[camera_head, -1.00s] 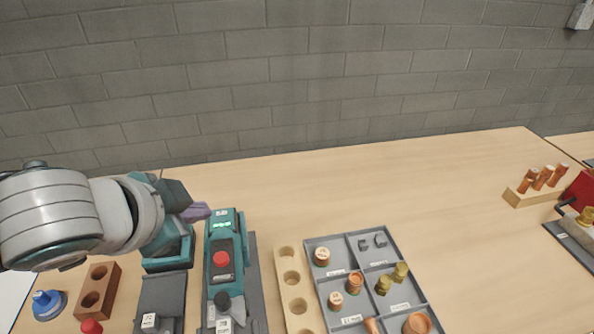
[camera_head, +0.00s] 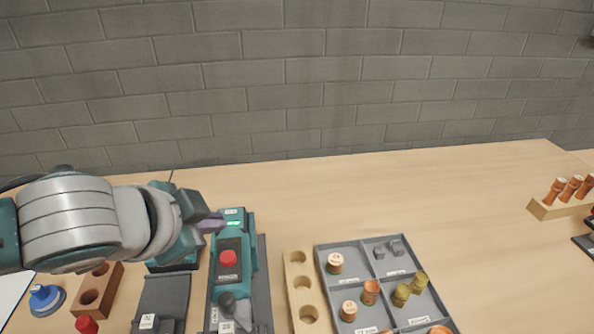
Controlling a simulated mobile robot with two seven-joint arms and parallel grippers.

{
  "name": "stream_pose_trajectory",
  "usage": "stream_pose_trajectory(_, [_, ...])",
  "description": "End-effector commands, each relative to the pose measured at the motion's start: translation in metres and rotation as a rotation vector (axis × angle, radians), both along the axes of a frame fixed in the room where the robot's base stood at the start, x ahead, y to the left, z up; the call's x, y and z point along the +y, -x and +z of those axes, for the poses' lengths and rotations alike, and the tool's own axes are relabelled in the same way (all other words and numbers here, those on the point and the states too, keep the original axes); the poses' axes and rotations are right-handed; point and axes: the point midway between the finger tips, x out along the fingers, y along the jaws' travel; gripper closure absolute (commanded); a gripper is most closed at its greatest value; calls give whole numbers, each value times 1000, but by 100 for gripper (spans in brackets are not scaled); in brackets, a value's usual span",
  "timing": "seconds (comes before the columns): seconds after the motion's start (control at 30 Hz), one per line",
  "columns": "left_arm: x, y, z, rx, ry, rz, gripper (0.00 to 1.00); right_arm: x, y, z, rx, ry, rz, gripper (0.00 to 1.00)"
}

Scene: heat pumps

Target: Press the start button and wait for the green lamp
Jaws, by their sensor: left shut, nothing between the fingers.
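A teal device (camera_head: 250,262) stands on a dark grey base on the table. It has a large red button (camera_head: 228,258) on a dark panel, and a small green-lit display (camera_head: 234,223) near its far end. I cannot tell which part is the start button. My left gripper (camera_head: 218,224) comes in from the left, shut and empty, with its purple-grey fingertips at the device's left far edge beside the display. I cannot tell whether they touch it. My right gripper is not in view.
A grey compartment tray (camera_head: 322,262) with copper and brass fittings lies to the right, beside a wooden strip with holes (camera_head: 288,272). A brown holed block (camera_head: 112,288) and a blue knob (camera_head: 45,298) are at left. The table's back is clear.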

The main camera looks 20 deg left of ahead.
Motion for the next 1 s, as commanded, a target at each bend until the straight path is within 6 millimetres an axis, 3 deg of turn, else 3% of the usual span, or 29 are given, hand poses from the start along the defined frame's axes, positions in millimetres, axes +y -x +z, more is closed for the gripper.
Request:
stream_pose_trajectory(0.03, [0, 0, -16, 0, -1, -1, 100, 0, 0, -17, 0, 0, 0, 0])
stream_pose_trajectory(0.1, [0, 0, -25, 1, -1, 0, 100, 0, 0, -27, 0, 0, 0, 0])
stream_pose_trajectory(0.33, [0, 0, -46, 1, 0, 1, 100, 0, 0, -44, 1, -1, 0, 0])
stream_pose_trajectory(1.0, [0, 0, -48, 1, 0, 1, 100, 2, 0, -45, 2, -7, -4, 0])
